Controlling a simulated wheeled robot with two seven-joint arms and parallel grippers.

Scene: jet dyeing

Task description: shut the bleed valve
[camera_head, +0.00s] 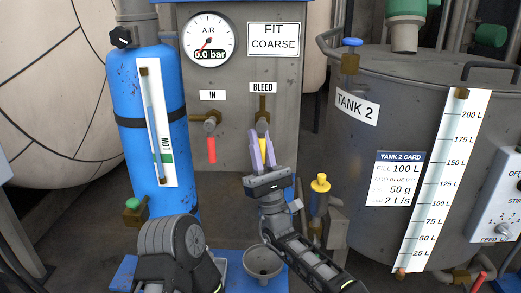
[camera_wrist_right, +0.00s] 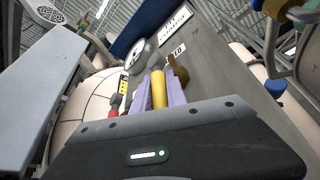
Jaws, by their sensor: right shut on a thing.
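The bleed valve (camera_head: 262,106) is a brass fitting on the grey panel under the BLEED label (camera_head: 263,87). Its yellow handle (camera_head: 262,128) points down from the fitting. My right gripper (camera_head: 262,150) has purple fingers and is shut on this handle from below. In the right wrist view the yellow handle (camera_wrist_right: 159,90) lies between the two fingers (camera_wrist_right: 160,92), with the brass fitting behind it. The fingers hide part of the handle in the head view. The gauge (camera_head: 209,40) reads 0.0 bar. My left gripper is not in view.
The IN valve with a red handle (camera_head: 211,150) hangs close to the left. A blue cylinder (camera_head: 152,120) stands farther left. Tank 2 (camera_head: 345,150) is at the right, with a yellow-topped fitting (camera_head: 320,184) before it. A grey funnel (camera_head: 263,262) sits below my right wrist.

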